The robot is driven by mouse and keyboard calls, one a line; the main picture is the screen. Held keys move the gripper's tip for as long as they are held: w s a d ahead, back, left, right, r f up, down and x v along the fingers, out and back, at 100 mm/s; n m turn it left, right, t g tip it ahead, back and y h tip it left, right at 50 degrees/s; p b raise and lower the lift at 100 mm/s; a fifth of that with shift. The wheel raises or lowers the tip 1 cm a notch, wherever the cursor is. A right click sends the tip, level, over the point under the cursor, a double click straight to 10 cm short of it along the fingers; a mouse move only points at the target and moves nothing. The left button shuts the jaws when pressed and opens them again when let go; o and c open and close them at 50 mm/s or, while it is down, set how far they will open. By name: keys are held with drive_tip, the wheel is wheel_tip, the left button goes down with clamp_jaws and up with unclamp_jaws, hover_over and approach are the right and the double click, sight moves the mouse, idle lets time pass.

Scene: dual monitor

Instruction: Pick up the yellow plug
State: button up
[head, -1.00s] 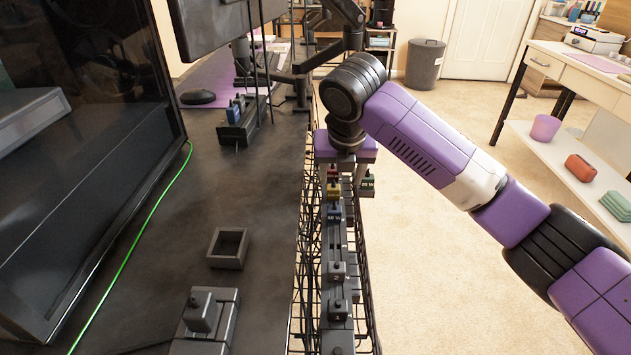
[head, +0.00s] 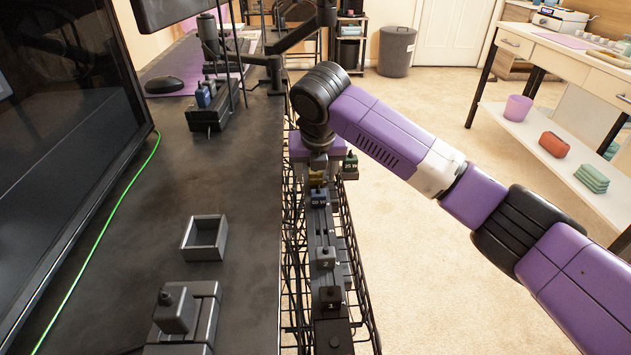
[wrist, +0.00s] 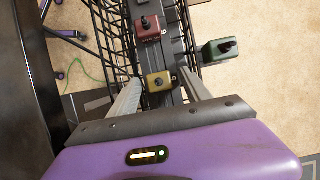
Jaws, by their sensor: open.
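The yellow plug (wrist: 158,82) sits on the dark power strip (wrist: 169,51) in the wrist view, between the two fingers of my gripper (wrist: 158,77). My gripper is open, one finger on each side of it; I cannot tell whether either touches. In the head view the yellow plug (head: 317,179) is partly hidden under my gripper (head: 318,174). A red plug (wrist: 149,28) is farther along the strip in the wrist view.
A green plug (wrist: 221,49) is just right of the strip, near the right finger. Black wire mesh (head: 291,255) flanks the strip beside the dark desk (head: 245,270). A small open box (head: 203,256) and a monitor (head: 65,130) are on the desk.

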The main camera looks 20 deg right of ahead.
clamp_jaws()
drive_tip(key=shift+r, duration=0.1)
wheel_tip(320, 180, up, 20)
drive_tip(key=p, duration=0.8)
wheel_tip(320, 180, up, 5)
drive_tip(key=p, duration=0.6)
hover_over(316, 172)
drive_tip(key=shift+f, duration=0.2)
drive_tip(key=shift+b, duration=0.3)
